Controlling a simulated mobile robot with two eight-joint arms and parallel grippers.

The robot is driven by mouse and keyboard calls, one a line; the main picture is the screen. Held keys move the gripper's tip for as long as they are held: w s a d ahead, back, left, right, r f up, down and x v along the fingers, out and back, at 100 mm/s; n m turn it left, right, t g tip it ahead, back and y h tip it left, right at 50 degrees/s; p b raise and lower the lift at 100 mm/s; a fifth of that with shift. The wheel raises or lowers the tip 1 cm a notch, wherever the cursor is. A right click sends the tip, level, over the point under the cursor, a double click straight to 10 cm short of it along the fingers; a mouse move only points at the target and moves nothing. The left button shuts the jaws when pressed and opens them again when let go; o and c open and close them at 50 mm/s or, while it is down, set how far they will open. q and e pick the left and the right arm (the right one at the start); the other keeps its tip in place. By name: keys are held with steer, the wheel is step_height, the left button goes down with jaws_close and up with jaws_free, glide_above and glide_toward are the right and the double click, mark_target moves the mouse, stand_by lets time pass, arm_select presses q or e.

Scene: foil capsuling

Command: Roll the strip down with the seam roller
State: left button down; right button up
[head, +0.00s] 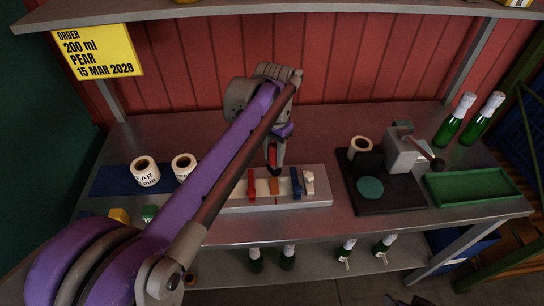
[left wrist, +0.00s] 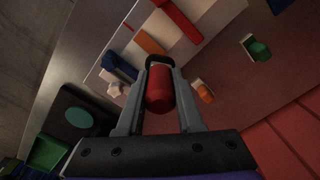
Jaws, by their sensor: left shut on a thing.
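My left gripper (head: 277,160) is shut on a red-handled tool with a black loop-shaped end, likely the seam roller (head: 273,153). In the left wrist view its red handle (left wrist: 160,90) sits between the fingers of the gripper (left wrist: 160,100). The tool hangs over or just behind the pale tool rack (head: 318,201); I cannot tell whether it touches anything. The rack carries red, orange, blue and white-handled tools. I cannot make out the strip in either view.
A black base with a teal disc (head: 370,188) and a grey lever device (head: 405,150) stands right of the rack. A green tray (head: 470,186) and two green bottles (head: 449,128) are farther right. Label rolls (head: 145,171) stand on a blue mat at left. My arm hides the middle.

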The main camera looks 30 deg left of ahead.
mark_target(274, 144)
arm_select(q)
steer(key=shift+w+a+r+p, duration=0.15)
steer(key=shift+r+p, duration=0.15)
steer(key=shift+r, duration=0.3)
steer(key=shift+w+d+r+p, duration=0.1)
steer(key=shift+r+p, duration=0.2)
steer(key=shift+r, duration=0.3)
steer(key=shift+s+r+p, duration=0.1)
steer(key=shift+r+p, duration=0.55)
steer(key=shift+r, duration=0.45)
steer(key=shift+a, duration=0.1)
arm_select(e)
steer(key=r, duration=0.3)
steer(key=shift+w+a+r, duration=0.3)
steer(key=shift+a+r, duration=0.05)
steer(key=shift+r, duration=0.05)
